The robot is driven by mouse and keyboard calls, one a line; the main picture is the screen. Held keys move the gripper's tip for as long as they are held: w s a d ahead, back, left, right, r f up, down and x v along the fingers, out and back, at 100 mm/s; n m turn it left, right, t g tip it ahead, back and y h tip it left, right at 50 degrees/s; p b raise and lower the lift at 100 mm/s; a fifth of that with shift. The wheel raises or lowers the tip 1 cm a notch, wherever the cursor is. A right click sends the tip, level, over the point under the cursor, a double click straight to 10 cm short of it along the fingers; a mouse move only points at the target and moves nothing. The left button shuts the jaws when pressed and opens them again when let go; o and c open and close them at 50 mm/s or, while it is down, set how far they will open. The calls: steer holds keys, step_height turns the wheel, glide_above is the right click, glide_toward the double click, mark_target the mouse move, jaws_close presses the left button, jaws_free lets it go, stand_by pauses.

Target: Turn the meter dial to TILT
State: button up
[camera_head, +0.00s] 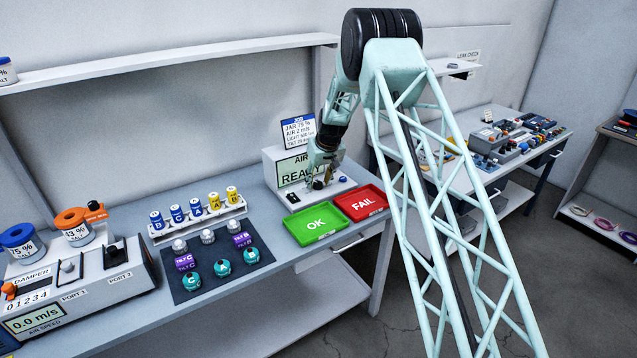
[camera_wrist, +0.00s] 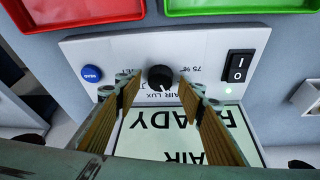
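The meter (camera_head: 272,182) is a white box on the bench with a lit screen reading AIR and READY. Its black round dial (camera_wrist: 160,77) sits on the front panel, upside down in the wrist view, with a light pointer mark on its lower right side. Small labels AIR and LUX and a partly hidden figure are printed around it. I cannot make out a TILT label. My gripper (camera_wrist: 160,92) is open, its two ribbed fingers on either side of the dial with gaps visible. In the head view my gripper (camera_head: 318,178) hangs over the meter's panel.
A blue READ button (camera_wrist: 92,74) and a black rocker switch (camera_wrist: 239,66) flank the dial. The green OK tray (camera_head: 318,226) and red FAIL tray (camera_head: 361,203) lie close by. A dark mat (camera_head: 183,293) with sensors and a vial rack (camera_head: 198,221) are to the left.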

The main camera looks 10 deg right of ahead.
steer(key=shift+f, duration=0.25)
steer(key=shift+c, duration=0.7)
steer(key=c, duration=0.7)
